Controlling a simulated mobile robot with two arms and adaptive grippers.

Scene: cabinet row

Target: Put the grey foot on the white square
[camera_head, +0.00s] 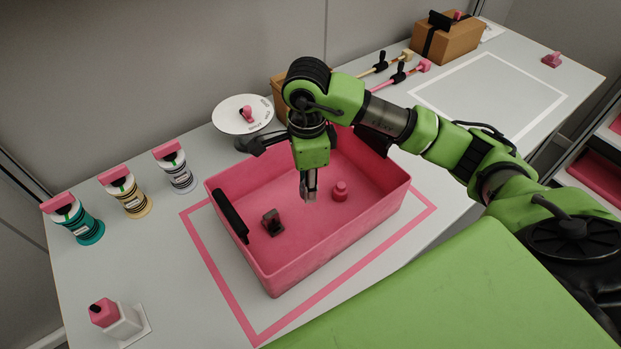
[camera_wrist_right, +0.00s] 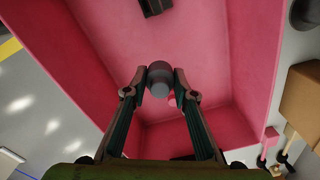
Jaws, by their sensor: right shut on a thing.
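The grey foot (camera_wrist_right: 159,80) is a small rounded cylinder between the fingertips of my right gripper (camera_head: 309,188). In the head view it is mostly hidden at the fingertips (camera_head: 310,197). My right gripper is shut on it and points down inside the pink bin (camera_head: 310,267). I cannot tell whether the foot touches the bin floor. The white square (camera_head: 541,120) is an outline on the table at the right, beyond my arm, with bare surface inside. My left gripper is not in view.
A pink foot (camera_head: 340,190) and a dark block (camera_head: 271,222) are in the bin, whose walls surround my gripper. Several pink-topped canisters (camera_head: 129,195) stand left. A round white plate (camera_head: 242,114) is behind the bin. A brown box (camera_head: 447,38) stands at the back right.

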